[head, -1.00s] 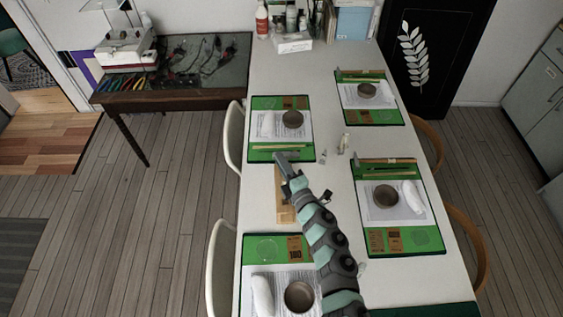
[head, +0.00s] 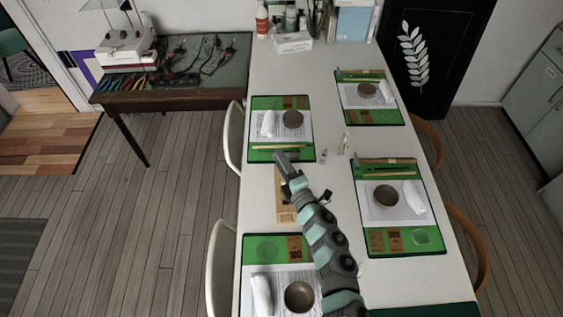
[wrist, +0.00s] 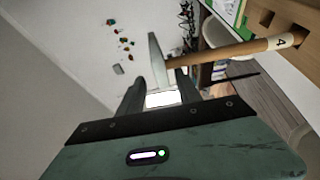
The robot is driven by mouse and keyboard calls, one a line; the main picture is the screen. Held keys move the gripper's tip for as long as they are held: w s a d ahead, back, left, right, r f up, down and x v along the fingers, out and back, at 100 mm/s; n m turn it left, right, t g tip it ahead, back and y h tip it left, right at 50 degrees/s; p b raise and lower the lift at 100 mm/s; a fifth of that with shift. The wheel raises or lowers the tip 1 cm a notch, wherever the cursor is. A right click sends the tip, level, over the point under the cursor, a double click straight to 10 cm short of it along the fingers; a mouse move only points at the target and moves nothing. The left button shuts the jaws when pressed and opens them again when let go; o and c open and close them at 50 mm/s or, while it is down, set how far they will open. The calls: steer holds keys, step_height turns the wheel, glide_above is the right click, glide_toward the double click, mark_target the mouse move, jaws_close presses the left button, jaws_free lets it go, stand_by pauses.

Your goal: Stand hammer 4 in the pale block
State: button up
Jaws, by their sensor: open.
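In the wrist view, hammer 4 has a grey metal head (wrist: 157,62) and a wooden handle (wrist: 225,53) marked with a 4. The far end of the handle meets a hole in the pale block (wrist: 265,18) and appears to stand in it. My gripper (wrist: 160,77) is open, its two dark fingers spread just short of the hammer head. No grip on the hammer shows. In the head view, the pale block (head: 285,208) lies on the white table, partly covered by my arm; the hammer cannot be told clearly there.
Green mats with bowls surround the block: near left (head: 265,248), far left (head: 265,101), right (head: 430,242) and far right (head: 388,118). Small items (head: 345,145) stand mid-table. White chairs (head: 215,260) line the left edge.

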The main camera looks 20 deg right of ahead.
steer(key=shift+s, duration=0.1)
stand_by(0.3)
steer(key=s, duration=0.8)
steer(key=shift+s+d, duration=0.4)
steer(key=shift+d, duration=0.05)
step_height(320, 180, up, 6)
steer(key=p, duration=0.3)
stand_by(0.5)
steer(key=shift+a, duration=0.1)
stand_by(0.3)
